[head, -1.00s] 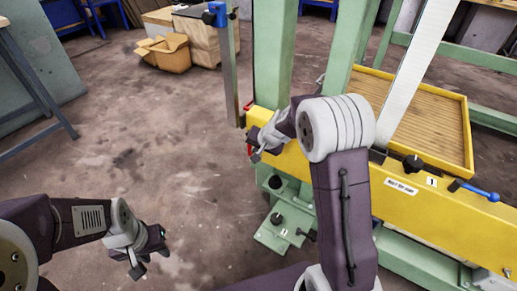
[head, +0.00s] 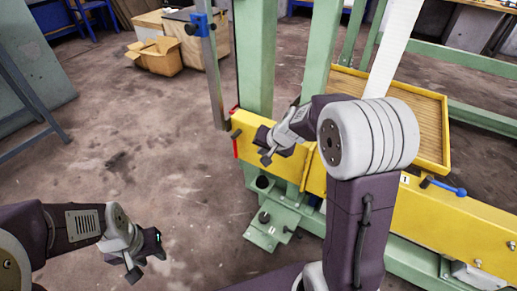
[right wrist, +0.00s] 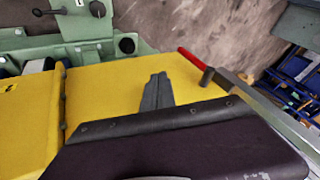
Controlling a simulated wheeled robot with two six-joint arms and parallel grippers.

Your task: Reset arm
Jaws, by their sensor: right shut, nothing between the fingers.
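My right arm reaches over the yellow beam (head: 420,215) of the green machine in the head view. Its gripper (head: 266,152) is shut and empty, over the left part of the beam. In the right wrist view the closed fingers (right wrist: 157,92) show dark against the yellow surface (right wrist: 110,95). I cannot tell whether they touch it. A red handle (right wrist: 194,58) lies just beyond them, beside a short dark peg (right wrist: 207,76). My left gripper (head: 146,264) hangs over bare floor at the lower left, away from the machine; its opening is unclear.
Green uprights (head: 253,60) and a grey post with a blue clamp (head: 203,25) stand behind the beam. A yellow-rimmed slatted tray (head: 445,130) and a blue-handled lever (head: 445,187) are at right. A cardboard box (head: 154,58) sits at the back. The left floor is clear.

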